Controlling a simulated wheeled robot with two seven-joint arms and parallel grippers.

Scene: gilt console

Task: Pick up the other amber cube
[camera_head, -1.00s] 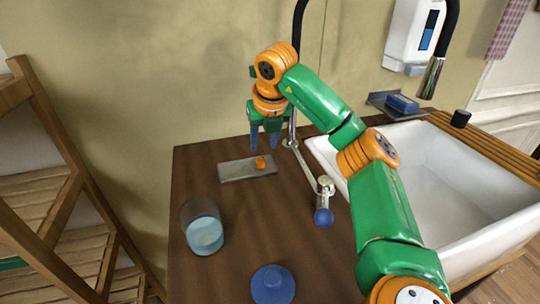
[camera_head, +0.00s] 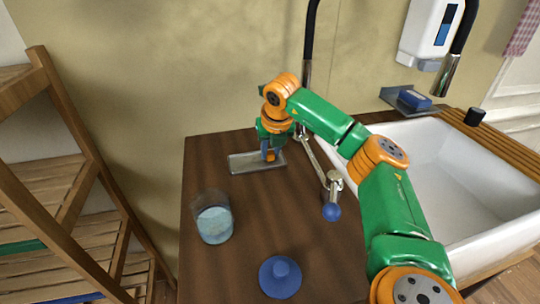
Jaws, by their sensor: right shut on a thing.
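The amber cube (camera_head: 270,156) is at the right part of a grey tray (camera_head: 243,165) on the dark wooden counter. My right gripper (camera_head: 268,151) has its fingers down around the cube and is shut on it. The fingers hide part of the cube, and I cannot tell whether it still touches the tray. No second amber cube shows. My left gripper is not in view.
A glass of pale blue content (camera_head: 213,222) and a blue lidlike object (camera_head: 280,277) stand on the counter. A tap with a blue knob (camera_head: 331,211) is right of the tray, beside the white sink (camera_head: 465,185). A wooden shelf (camera_head: 60,190) stands left.

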